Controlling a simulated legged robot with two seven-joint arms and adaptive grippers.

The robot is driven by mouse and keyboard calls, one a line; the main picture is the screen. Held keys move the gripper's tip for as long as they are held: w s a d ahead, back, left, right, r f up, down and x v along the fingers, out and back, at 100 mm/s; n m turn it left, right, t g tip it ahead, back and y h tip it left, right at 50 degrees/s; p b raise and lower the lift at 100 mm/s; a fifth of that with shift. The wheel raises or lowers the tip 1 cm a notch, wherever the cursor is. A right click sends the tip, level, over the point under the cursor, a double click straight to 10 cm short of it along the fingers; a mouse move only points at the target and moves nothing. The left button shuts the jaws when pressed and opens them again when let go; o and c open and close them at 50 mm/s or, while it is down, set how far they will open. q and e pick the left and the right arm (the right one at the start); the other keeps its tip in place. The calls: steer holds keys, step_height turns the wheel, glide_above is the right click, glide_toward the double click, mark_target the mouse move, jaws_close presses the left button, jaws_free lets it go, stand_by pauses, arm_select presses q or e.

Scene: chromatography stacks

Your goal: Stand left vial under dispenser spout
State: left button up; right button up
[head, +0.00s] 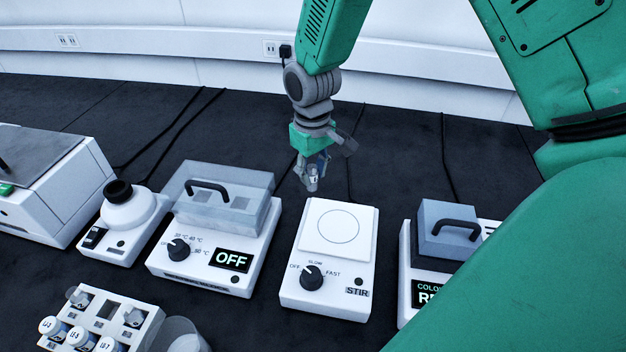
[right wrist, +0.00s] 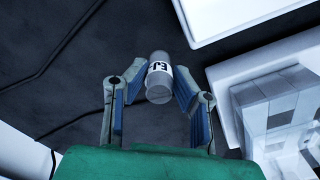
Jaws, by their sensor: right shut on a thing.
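My right gripper (head: 312,182) hangs in the air behind the stirrer, its fingers pointing down. It is shut on a small grey vial (right wrist: 158,90), which has a white label with dark characters that I cannot read surely. In the right wrist view the vial sits between the two blue-padded fingers of the gripper (right wrist: 158,82). In the head view the vial (head: 313,175) is small and partly hidden by the fingers. No dispenser spout can be made out. My left gripper is not in view.
A stirrer (head: 310,290) stands below the gripper in the picture. Left of it are a heating block (head: 185,282) reading OFF and a round-topped mixer (head: 135,212). A colorimeter (head: 408,290) stands right. A vial rack (head: 150,322) is at front left. Dark bench behind is clear except for cables.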

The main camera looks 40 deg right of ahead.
mark_target(315, 186)
steer(key=f, duration=0.2)
steer(key=d+f, duration=0.1)
steer(key=f, duration=0.1)
steer(key=shift+f+b, duration=0.1)
steer(key=shift+b, duration=0.25)
steer(key=shift+c, duration=0.4)
steer(key=shift+a, duration=0.45)
steer(key=o, duration=1)
steer(key=shift+c, duration=0.2)
steer(key=shift+d+f, duration=0.1)
steer(key=shift+d, duration=0.1)
steer(key=shift+d, duration=0.1)
